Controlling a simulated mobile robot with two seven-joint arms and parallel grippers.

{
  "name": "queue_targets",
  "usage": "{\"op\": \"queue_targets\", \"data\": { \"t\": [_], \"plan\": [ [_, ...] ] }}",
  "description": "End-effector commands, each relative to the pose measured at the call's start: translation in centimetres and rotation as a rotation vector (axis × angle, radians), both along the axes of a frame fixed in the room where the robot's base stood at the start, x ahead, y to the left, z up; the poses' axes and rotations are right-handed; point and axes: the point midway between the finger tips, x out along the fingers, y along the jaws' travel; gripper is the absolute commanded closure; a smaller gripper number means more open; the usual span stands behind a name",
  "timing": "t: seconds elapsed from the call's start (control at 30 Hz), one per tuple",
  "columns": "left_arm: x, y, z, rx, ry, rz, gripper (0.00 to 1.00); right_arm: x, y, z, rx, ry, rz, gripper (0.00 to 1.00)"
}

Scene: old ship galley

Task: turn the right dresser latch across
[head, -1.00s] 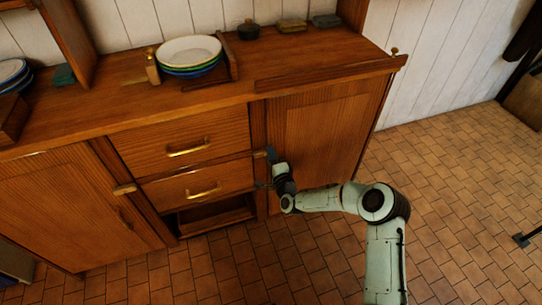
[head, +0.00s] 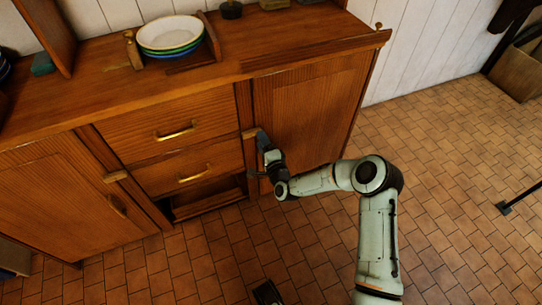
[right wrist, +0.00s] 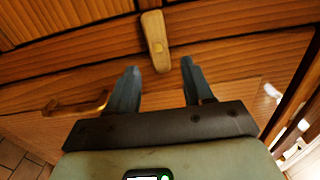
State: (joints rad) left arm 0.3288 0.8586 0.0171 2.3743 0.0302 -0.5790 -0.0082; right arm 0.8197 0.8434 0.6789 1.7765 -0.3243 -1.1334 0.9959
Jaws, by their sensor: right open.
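The right dresser latch (head: 250,132) is a small pale wooden bar on the post between the drawers and the right door. In the right wrist view the latch (right wrist: 154,40) runs nearly up and down the picture, slightly tilted, with a round pin in it. My right gripper (head: 262,140) is at the latch, its fingers pointing toward the dresser front. In the right wrist view the right gripper (right wrist: 158,82) is open, and the latch's near end lies in line with the gap between the fingertips. I cannot tell whether they touch. My left gripper is not seen.
The right door (head: 312,115) looks closed. Two drawers with brass handles (head: 177,132) lie left of the latch, above an open slot. Another wooden latch (head: 115,176) is by the left door. Stacked plates (head: 170,35) stand on top. Tiled floor in front is mostly clear.

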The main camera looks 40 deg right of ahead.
Motion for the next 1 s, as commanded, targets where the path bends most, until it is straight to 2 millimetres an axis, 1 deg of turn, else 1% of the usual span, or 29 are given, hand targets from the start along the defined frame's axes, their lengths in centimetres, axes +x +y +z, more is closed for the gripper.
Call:
{"op": "queue_targets", "data": {
  "t": [0.03, 0.1, 0.2, 0.3, 0.4, 0.5, 0.6, 1.0],
  "plan": [
    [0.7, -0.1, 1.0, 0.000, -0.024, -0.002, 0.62, -1.3, 0.2, 0.2, 0.001, 0.004, 0.000, 0.49],
    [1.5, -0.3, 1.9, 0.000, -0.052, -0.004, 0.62, -2.9, 0.6, 0.3, 0.001, 0.003, 0.000, 0.49],
    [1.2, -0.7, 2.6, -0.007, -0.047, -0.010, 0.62, -5.1, 1.2, 0.3, 0.002, 0.004, 0.001, 0.49],
    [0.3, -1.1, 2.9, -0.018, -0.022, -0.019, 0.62, -7.0, 1.6, 0.2, 0.002, 0.003, 0.000, 0.49],
    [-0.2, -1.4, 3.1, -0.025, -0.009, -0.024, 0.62, -8.4, 2.0, 0.1, 0.002, 0.003, 0.001, 0.49],
    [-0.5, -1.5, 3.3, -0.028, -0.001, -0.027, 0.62, -9.3, 2.3, 0.1, 0.002, 0.001, 0.001, 0.49],
    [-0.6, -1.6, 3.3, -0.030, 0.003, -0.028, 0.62, -9.7, 2.3, 0.1, 0.001, 0.000, 0.000, 0.49],
    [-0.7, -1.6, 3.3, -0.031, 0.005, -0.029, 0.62, -9.8, 2.3, 0.0, 0.001, 0.000, 0.000, 0.49]
  ]
}}
